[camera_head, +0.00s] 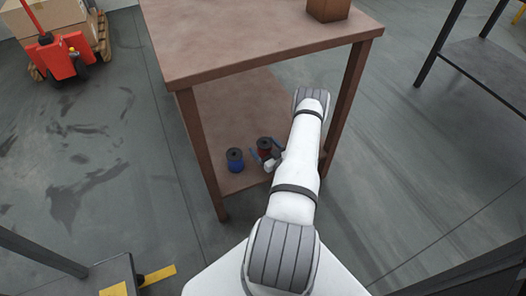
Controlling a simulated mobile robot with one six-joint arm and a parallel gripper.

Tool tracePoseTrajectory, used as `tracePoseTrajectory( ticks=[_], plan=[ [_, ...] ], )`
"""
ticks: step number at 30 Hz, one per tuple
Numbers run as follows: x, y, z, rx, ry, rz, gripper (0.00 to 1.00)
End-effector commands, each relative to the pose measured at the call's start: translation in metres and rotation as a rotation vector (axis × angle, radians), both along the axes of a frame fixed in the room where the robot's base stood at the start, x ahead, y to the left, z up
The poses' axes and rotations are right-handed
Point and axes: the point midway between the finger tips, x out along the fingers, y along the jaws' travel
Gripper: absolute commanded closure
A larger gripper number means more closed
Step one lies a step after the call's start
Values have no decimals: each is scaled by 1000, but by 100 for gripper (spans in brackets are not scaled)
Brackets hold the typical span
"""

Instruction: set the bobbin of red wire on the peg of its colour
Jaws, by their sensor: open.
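The bobbin of red wire (264,149) stands upright on the lower shelf of a brown table, its dark top flange facing up. My gripper (266,154) is down at the shelf beside it, with its fingers close around or against the bobbin's near side. The jaws are open; whether they touch the bobbin I cannot tell at this size. My arm reaches in from the bottom of the picture and hides the shelf to the right of the bobbin. No peg shows in this view.
A bobbin of blue wire (236,161) stands just left of the red one. The tabletop (240,42) overhangs the shelf (226,112), with legs at its corners. A brown box (328,9) sits on top. A red pallet truck (56,55) stands at upper left.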

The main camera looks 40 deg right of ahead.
Motion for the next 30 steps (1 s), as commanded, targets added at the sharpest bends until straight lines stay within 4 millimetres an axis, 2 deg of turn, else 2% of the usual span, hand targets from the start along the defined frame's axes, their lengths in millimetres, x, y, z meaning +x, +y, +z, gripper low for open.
tracePoseTrajectory(
  ticks=[2,24,30],
  plan=[
    [0,0,0,-1,0,-1,14],
    [-1,-1,1,-1,-2,-1,72],
    [-1,-1,1,-1,-2,-2,72]
  ],
)
